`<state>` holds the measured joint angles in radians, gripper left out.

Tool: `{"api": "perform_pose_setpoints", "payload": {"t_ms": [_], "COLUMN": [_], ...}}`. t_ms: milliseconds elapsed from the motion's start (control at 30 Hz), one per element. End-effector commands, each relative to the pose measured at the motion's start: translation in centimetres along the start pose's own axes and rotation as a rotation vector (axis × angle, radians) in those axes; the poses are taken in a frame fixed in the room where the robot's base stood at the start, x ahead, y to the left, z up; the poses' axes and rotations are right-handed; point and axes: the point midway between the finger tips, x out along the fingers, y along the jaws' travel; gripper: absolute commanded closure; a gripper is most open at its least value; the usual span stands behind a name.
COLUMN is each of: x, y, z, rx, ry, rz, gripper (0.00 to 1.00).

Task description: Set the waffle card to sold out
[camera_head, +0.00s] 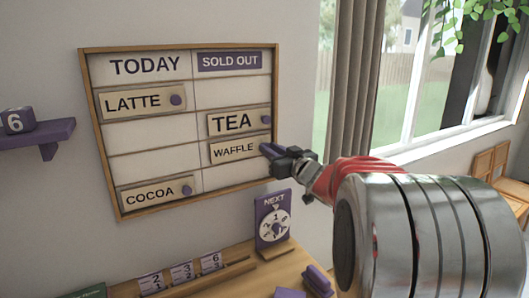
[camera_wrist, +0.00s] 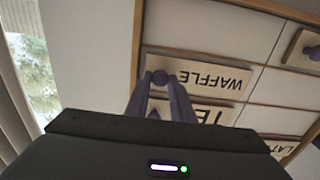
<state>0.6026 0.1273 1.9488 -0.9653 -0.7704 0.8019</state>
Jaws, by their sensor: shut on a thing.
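The waffle card (camera_head: 232,151) lies in the right column of the wall board (camera_head: 226,92), under the purple SOLD OUT heading (camera_head: 229,62) and directly below the tea card (camera_head: 232,122). My gripper (camera_head: 269,151) is shut on the knob at the card's right end. In the wrist view the waffle card (camera_wrist: 214,78) appears upside down, with its dark round knob (camera_wrist: 160,77) between the fingertips of my gripper (camera_wrist: 160,88). The fingers hide part of the tea card there.
The latte card (camera_head: 133,102) and cocoa card (camera_head: 148,193) are in the left column under TODAY (camera_head: 145,66). The right column's bottom row is empty. A purple NEXT dial (camera_head: 273,222) and a number rack (camera_head: 185,283) stand below. A curtain (camera_head: 352,85) hangs at right.

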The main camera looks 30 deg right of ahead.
Motion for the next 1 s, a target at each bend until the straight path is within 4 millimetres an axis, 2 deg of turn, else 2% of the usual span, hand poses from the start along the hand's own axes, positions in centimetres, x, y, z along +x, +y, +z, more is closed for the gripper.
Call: {"api": "perform_pose_setpoints", "payload": {"t_ms": [267, 300, 533, 833, 1000], "x": [-0.1, -0.1, -0.1, -0.2, -1.3], "y": [0.6, 0.7, 0.5, 0.4, 0.3], "z": [-0.1, -0.1, -0.1, -0.1, -0.1], "rx": [0.002, 0.003, 0.002, 0.001, 0.0], "ry": [0.001, 0.001, 0.001, 0.001, 0.001], "rz": [0.014, 0.014, 0.011, 0.009, 0.009], "gripper": [1.0, 0.77, 0.61, 0.61, 0.61]}}
